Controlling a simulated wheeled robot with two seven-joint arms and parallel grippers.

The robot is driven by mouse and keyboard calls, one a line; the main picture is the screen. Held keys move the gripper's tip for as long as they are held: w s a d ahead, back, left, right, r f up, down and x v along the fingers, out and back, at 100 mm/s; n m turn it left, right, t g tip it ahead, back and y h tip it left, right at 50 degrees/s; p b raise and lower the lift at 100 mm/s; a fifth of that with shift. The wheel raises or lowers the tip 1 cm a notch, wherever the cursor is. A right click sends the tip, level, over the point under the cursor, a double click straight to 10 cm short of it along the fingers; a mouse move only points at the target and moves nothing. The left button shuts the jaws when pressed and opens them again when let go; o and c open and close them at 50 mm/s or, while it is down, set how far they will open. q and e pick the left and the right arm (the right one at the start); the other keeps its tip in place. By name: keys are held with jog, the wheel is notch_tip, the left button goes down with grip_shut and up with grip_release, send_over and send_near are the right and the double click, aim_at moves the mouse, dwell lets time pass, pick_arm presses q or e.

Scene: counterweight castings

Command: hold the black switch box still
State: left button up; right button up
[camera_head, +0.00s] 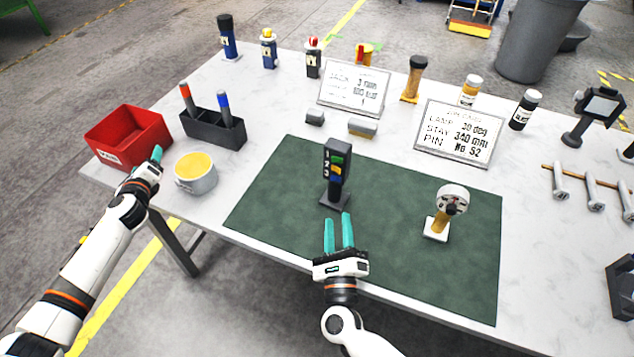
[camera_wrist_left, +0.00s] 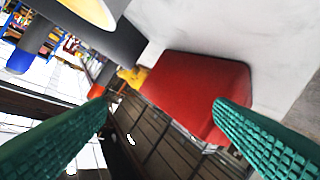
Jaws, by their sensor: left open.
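The black switch box (camera_head: 337,170) stands upright on a black base on the green mat. Its front has the marks 1, 2, 3 beside coloured switches, with green, blue and yellow showing. My right gripper (camera_head: 338,218) is just in front of its base at the near side, with a gap between the two teal fingers and nothing seen between them. It looks apart from the box. My left gripper (camera_head: 158,155) is far to the left, between the red bin and the round pot. It is open and empty in the left wrist view (camera_wrist_left: 161,104).
The green mat (camera_head: 270,205) has free room around the box. A round-headed device (camera_head: 451,200) stands to the right. The red bin (camera_head: 128,137), yellow-topped pot (camera_head: 197,180) and black pen holder (camera_head: 212,130) are left.

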pick_arm(q)
jog(key=d+m+h, duration=0.1)
jog(key=d, duration=0.2)
jog(key=d+r+m+t+h, duration=0.1)
jog(key=d, duration=0.3)
jog(key=w+d+m, duration=0.1)
jog(key=d, duration=0.2)
jog(key=shift+w+d+r+m+h, duration=0.1)
jog(key=shift+d+r+m+h, duration=0.3)
jog(key=s+d+m+t+h, duration=0.1)
jog(key=d+m+h, duration=0.1)
jog(key=d, duration=0.5)
jog(key=s+d+m+h, duration=0.1)
jog(key=d+m, duration=0.2)
jog(key=d, duration=0.5)
jog(key=m+h, duration=0.6)
send_near(341, 147)
notch_tip(341, 147, down, 2)
jog(key=x, duration=1.2)
jog(key=shift+w+a+f, duration=0.2)
jog(key=shift+w+a, duration=0.15)
jog(key=shift+w, duration=0.05)
jog(key=shift+c, duration=0.2)
